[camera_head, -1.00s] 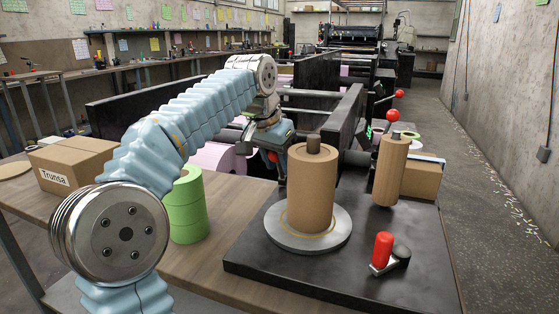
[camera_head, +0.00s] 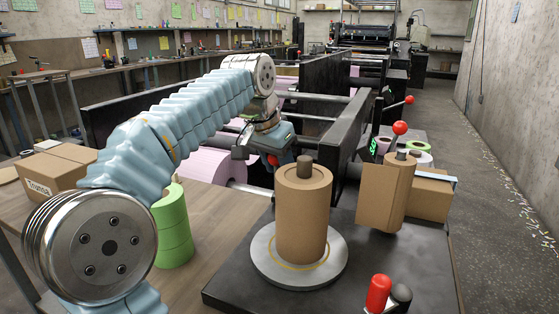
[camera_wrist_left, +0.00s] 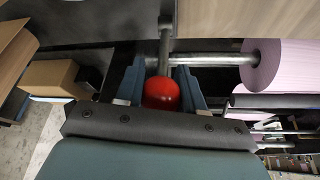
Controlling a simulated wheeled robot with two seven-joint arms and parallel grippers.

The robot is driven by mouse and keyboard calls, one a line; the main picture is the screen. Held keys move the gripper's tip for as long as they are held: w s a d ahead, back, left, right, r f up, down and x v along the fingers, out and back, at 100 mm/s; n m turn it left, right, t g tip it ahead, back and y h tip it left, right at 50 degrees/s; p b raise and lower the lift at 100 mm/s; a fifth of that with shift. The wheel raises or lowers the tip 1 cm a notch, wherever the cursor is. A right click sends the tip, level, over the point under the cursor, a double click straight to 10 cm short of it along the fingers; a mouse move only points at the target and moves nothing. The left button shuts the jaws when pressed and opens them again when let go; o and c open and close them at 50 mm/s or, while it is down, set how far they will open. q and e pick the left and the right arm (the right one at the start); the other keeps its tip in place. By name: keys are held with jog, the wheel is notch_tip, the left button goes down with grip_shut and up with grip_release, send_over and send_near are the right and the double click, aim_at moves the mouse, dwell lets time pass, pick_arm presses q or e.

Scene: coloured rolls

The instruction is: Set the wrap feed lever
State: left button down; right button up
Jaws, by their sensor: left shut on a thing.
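My left gripper (camera_head: 264,152) is over the machine, behind the brown roll on the turntable. In the left wrist view its two fingers (camera_wrist_left: 158,88) stand on either side of a red ball knob (camera_wrist_left: 161,93) and are shut on it. A grey metal rod (camera_wrist_left: 166,50) runs from the knob to a crossing bar. In the head view only a small red part of the knob (camera_head: 273,160) shows at the gripper; the rest of the lever is hidden there. My right gripper is not in view.
A brown roll (camera_head: 302,215) stands on a round grey turntable (camera_head: 265,275). Another brown roll (camera_head: 398,190) and a box (camera_head: 432,197) are right of it. Two red-knobbed levers (camera_head: 400,128) and a red-handled crank (camera_head: 378,292) are on the right. Green rolls (camera_head: 172,225) stand left.

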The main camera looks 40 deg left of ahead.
pick_arm(q)
jog(key=shift+w+a+f, duration=0.1)
jog(key=shift+w, duration=0.2)
jog(key=shift+f, duration=0.25)
dwell(0.9)
jog(key=c, duration=0.7)
grip_release()
jog(key=shift+r, duration=0.1)
jog(key=p+v, duration=0.1)
jog(key=v, duration=1.2)
jog(key=shift+r, duration=0.4)
